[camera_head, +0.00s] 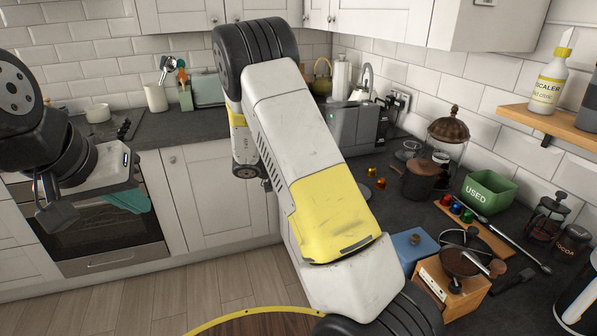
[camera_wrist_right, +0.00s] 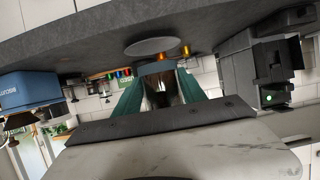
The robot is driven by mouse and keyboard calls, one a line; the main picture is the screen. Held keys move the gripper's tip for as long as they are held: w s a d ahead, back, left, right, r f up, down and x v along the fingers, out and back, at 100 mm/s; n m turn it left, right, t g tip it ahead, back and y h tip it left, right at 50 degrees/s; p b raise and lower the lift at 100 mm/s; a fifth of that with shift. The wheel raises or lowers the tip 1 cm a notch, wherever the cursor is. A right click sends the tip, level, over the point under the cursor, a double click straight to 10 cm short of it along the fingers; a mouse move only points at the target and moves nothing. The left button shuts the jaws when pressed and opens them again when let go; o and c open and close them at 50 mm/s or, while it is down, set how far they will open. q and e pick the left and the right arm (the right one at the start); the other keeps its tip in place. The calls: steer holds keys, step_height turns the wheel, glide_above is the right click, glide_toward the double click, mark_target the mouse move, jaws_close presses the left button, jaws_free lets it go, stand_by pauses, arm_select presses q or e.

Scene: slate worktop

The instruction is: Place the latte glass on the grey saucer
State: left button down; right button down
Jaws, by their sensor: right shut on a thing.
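The grey saucer (camera_wrist_right: 152,47) lies on the dark worktop in the right wrist view, which is upside down. My right gripper (camera_wrist_right: 160,90) has teal fingers shut on the latte glass (camera_wrist_right: 162,82), of which only a dark brown and clear part shows between them. The saucer shows beyond the fingers, apart from the glass in the picture.
Loose capsules (camera_head: 380,183) lie on the worktop near the saucer. A coffee machine (camera_head: 356,125), a lidded brown pot (camera_head: 420,180), a green USED bin (camera_head: 488,191), a blue box (camera_head: 412,247) and a wooden grinder (camera_head: 452,285) crowd the right worktop.

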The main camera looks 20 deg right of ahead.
steer(key=d, duration=0.8)
steer(key=shift+d+f, duration=0.1)
steer(key=shift+f, duration=1.95)
steer(key=c, duration=0.7)
jaws_free()
steer(key=shift+f, duration=0.15)
steer(key=shift+o, duration=0.2)
